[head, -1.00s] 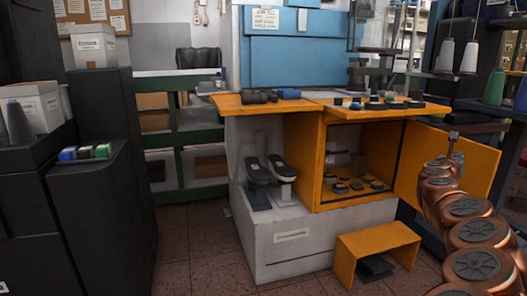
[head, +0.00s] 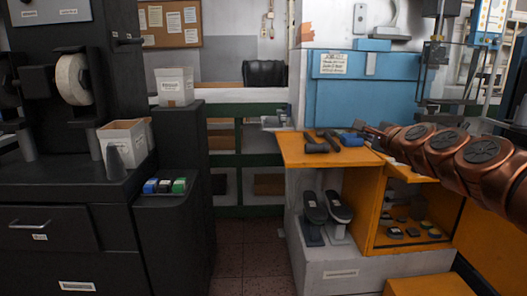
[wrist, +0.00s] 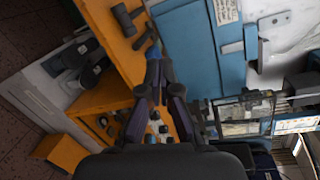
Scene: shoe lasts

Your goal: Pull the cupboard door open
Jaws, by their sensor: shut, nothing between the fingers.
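The orange cupboard (head: 376,215) stands right of centre in the head view. Its door (head: 490,250) is swung wide open to the right, partly hidden by my arm and cut off by the frame edge. Inside are several small dark pieces (head: 412,229). My gripper (head: 358,126) is at the end of my copper arm, shut and empty, just above or over the orange worktop and well apart from the door. In the wrist view my gripper (wrist: 157,57) points towards the worktop (wrist: 110,35). I cannot make out the door there.
Dark tools (head: 322,143) lie on the worktop. Two black shoe-like forms (head: 327,208) stand on the grey base below. A blue machine (head: 360,95) stands behind. A black cabinet (head: 60,200) fills the left. An orange stool (head: 430,285) stands at the bottom right. Tiled floor (head: 245,250) is free between.

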